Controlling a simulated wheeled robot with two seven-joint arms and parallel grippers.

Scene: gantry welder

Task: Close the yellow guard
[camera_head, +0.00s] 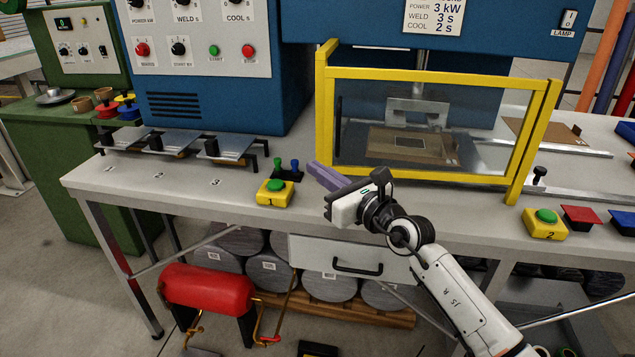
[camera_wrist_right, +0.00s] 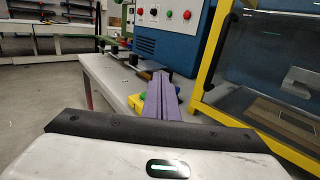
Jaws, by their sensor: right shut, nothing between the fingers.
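The yellow guard (camera_head: 430,76) is an upright yellow frame with a clear panel, on the right half of the bench in the head view. It stands in front of the blue press and its fixture. In the wrist view, part of its yellow frame (camera_wrist_right: 208,50) shows at the right. My right gripper (camera_head: 315,167) has purple fingers, shut and empty, just left of the guard's lower left corner and apart from it as far as I can tell. Its fingers also show in the wrist view (camera_wrist_right: 160,78), pointing along the bench. My left gripper is not in view.
A yellow box with green button 1 (camera_head: 275,193) sits just left of the gripper; button box 2 (camera_head: 545,222) is at the right front. Metal plates (camera_head: 178,142) lie on the left of the bench.

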